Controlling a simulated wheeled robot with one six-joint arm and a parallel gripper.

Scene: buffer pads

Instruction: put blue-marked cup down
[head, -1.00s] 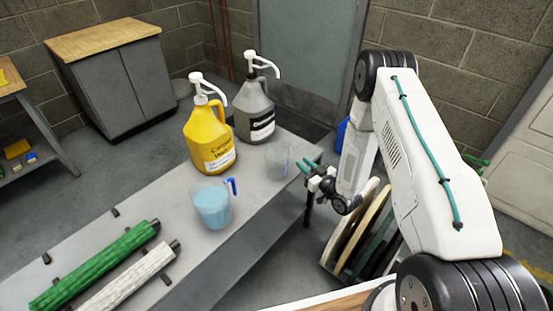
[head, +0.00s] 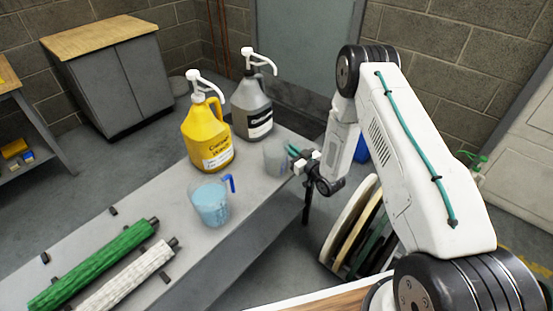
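A measuring cup with a blue handle (head: 211,204) stands upright on the grey bench (head: 130,222) and holds pale blue liquid. A second, clear greyish cup (head: 274,158) stands upright farther back on the bench, near its right edge. My gripper (head: 294,152), with teal fingertips, is at the right side of this clear cup. The fingertips overlap the cup's right edge in the picture, and I cannot tell whether they touch it or how far apart they are. The clear cup's handle and any mark on it are not distinguishable.
A yellow pump jug (head: 207,135) and a grey pump jug (head: 252,108) stand behind the cups. A green roll (head: 95,265) and a white roll (head: 125,278) lie at the bench's front left. Round pads (head: 350,225) stand in a rack right of the bench.

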